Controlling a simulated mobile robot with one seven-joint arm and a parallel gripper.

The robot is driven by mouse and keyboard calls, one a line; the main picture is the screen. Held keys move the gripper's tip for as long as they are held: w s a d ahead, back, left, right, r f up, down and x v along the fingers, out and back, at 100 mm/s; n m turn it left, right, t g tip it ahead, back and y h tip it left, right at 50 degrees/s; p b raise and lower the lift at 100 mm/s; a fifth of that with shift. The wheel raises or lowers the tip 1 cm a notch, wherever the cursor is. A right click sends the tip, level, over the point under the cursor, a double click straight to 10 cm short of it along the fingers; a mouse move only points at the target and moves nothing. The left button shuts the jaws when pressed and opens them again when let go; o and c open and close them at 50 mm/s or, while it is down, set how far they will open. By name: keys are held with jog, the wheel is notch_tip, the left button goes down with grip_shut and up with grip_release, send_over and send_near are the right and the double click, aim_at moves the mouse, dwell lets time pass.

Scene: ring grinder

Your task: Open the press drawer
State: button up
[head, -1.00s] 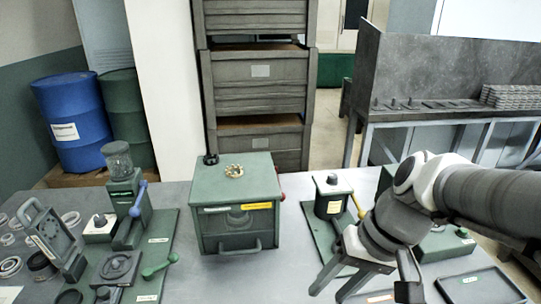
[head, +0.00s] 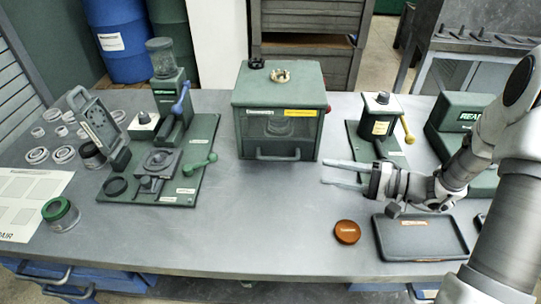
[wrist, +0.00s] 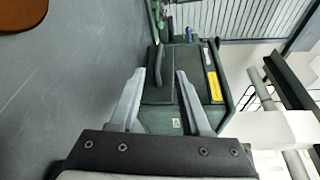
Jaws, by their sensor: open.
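The press (head: 280,95) is a green box with a yellow label and a front window, at the back middle of the bench in the head view. Its drawer front with a dark bar handle (head: 278,155) is low on the near side and looks shut. My gripper (head: 325,173) is open and empty, right of the handle and pointing left towards it. In the wrist view, the press (wrist: 215,85) lies ahead and the handle (wrist: 158,66) shows between and beyond my spread fingers (wrist: 161,80). The fingers appear apart from the handle.
A green board with a grinder (head: 172,110) stands left of the press. A smaller device with a yellow lever (head: 380,118) stands just behind my gripper. An orange-brown disc (head: 347,232) and black tray (head: 418,238) lie in front. The bench before the press is clear.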

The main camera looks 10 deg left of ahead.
aim_at(273, 158)
jog(key=shift+w+d+f+m+t, duration=0.15)
jog(key=shift+w+f+m+t, duration=0.15)
jog(key=shift+w+f+t, duration=0.15)
jog(key=shift+a+f, duration=0.1)
jog(key=shift+a, duration=0.15)
jog(key=x, duration=1.6)
jog(key=shift+a+r, duration=0.25)
jog(key=shift+a, duration=0.2)
grip_shut()
jog(key=shift+f, duration=0.1)
